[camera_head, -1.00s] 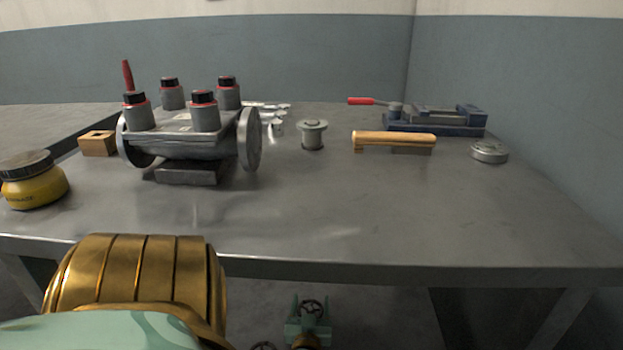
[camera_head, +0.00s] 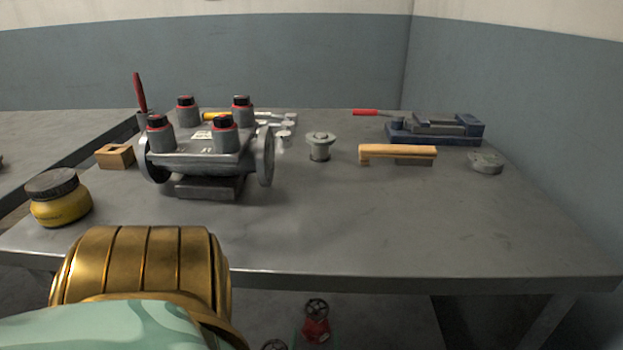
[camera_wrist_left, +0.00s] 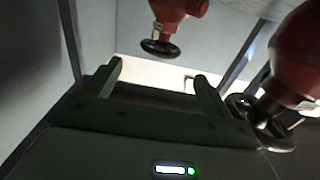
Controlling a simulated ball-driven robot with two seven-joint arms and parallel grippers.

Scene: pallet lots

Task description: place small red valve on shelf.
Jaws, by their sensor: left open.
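A red valve (camera_head: 316,331) with a dark handwheel shows below the table's front edge in the head view. A second dark handwheel (camera_head: 273,345) is cut off at the bottom edge. In the left wrist view, a red valve (camera_wrist_left: 176,8) with its handwheel is beyond my fingers, and another red valve (camera_wrist_left: 296,58), larger in the picture, is at the right. I cannot tell for sure which is the small one. My left gripper (camera_wrist_left: 160,78) is open, with nothing between its fingers. In the head view my left forearm fills the lower left. My right gripper is not in view.
The metal table (camera_head: 330,235) holds a large grey valve block (camera_head: 203,160), a yellow jar (camera_head: 61,205), a wooden block (camera_head: 115,156), a small grey spool (camera_head: 320,147), a wooden-handled brush (camera_head: 398,152) and a blue vise (camera_head: 435,130). The table's front middle is clear.

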